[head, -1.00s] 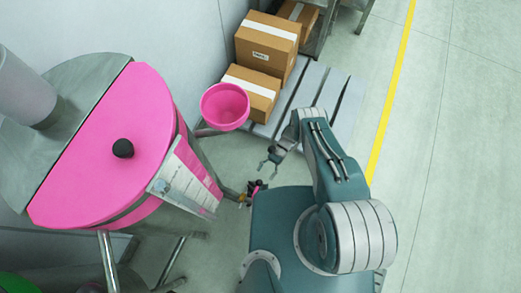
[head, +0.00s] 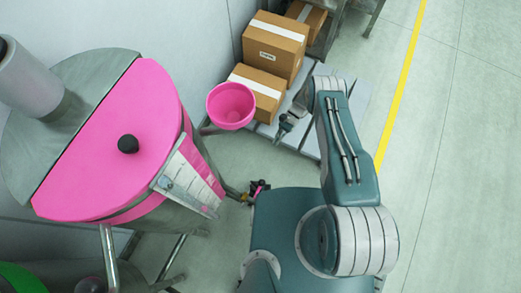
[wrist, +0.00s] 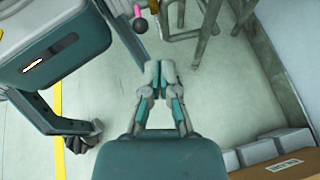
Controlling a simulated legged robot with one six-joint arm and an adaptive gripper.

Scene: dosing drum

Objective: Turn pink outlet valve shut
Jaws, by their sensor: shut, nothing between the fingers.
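The pink outlet valve (head: 258,187) is small and sits low on the outlet at the right of the drum (head: 115,150), beside my body. In the wrist view, a pink lever (wrist: 137,9) with a dark round knob shows at the top edge; the rest of the valve is cut off there. My gripper (head: 282,130) is beyond the valve, near the pallet and right of the pink bowl. In the wrist view, my gripper (wrist: 159,68) has its fingertips together, with nothing between them, apart from the lever.
A pink bowl (head: 231,105) stands out beside the drum. Cardboard boxes (head: 274,48) sit on a grey slatted pallet (head: 300,135) behind my gripper. Metal legs (wrist: 185,22) stand near the lever. The floor right of the yellow line (head: 401,85) is clear.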

